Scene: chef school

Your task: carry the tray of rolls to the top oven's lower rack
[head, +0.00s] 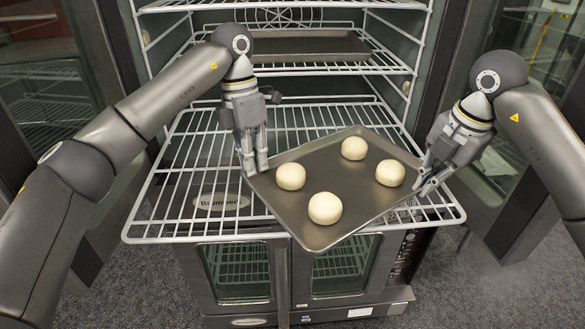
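The dark metal tray (352,193) carries several round pale rolls, such as the front roll (325,208) and the back roll (354,148). It is turned askew over the front right of a pulled-out wire rack (180,190), with its near corner past the rack's front bar. I cannot tell whether it touches the rack. My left gripper (256,172) points down with its fingers close together at the tray's left corner. My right gripper (425,186) has its fingers at the tray's right corner. Both appear shut on the rim, though the fingertips are partly hidden.
Inside the top oven, a second dark tray (312,47) lies on a higher rack (300,69), with another rack (280,4) above. Open oven doors stand at the left (45,95) and right (545,50). A lower oven (290,275) is below. The rack's left part is bare.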

